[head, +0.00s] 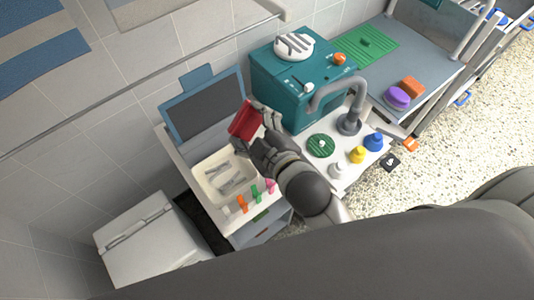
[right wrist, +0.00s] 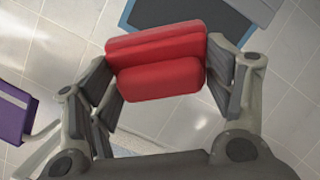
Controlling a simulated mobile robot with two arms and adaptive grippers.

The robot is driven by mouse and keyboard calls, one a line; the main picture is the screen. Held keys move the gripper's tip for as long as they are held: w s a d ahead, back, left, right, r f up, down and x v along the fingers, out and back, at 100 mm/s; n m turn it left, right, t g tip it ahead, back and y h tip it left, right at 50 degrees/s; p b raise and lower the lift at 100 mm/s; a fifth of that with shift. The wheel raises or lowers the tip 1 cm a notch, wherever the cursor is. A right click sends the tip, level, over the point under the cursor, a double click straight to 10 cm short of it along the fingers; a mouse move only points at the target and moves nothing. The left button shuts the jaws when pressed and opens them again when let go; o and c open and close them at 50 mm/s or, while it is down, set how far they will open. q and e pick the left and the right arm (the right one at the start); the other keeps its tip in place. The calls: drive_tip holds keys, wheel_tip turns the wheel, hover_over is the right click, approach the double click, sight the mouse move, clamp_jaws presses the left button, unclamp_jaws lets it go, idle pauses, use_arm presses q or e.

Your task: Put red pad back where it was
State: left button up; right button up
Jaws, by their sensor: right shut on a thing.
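The red pad (head: 243,120) is a thick block with rounded edges. In the head view it is held above the back of the counter, between the cream tray and the teal machine. My right gripper (head: 258,135) is shut on it. In the right wrist view the red pad (right wrist: 156,62) sits between the two fingers of my right gripper (right wrist: 158,76), with tiled wall behind it. The pad's original place cannot be told from these frames. My left gripper is not in view.
The cream tray (head: 207,188) holds several pale items. Several coloured clips line the counter's front edge. A blue-framed dark panel (head: 205,103) stands behind. The teal machine (head: 285,85), a grey tap (head: 349,122), small bottles, and a grey table (head: 425,58) with purple and orange pads lie to the right.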

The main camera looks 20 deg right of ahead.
drive_tip(key=w+a+f+n+g+p, duration=0.2)
drive_tip(key=w+a+f+n+g, duration=0.15)
drive_tip(key=a+f+g, duration=0.5)
drive_tip(key=w+d+m+g+h+p, duration=0.1)
drive_tip(key=w+d+g, duration=0.1)
drive_tip(key=d, duration=0.5)
drive_tip(key=w+d+g+p, duration=0.1)
drive_tip(key=w+d+g, duration=0.15)
drive_tip(key=d, duration=0.55)
drive_tip(key=f+b, duration=0.1)
drive_tip(key=f, duration=0.3)
drive_tip(key=f+b, duration=0.1)
drive_tip(key=f, duration=0.3)
drive_tip(key=f+b, duration=0.2)
drive_tip(key=f, duration=0.1)
drive_tip(key=shift+s+a+f, duration=0.2)
drive_tip(key=shift+a+f, duration=0.15)
drive_tip(key=shift+f, duration=2.4)
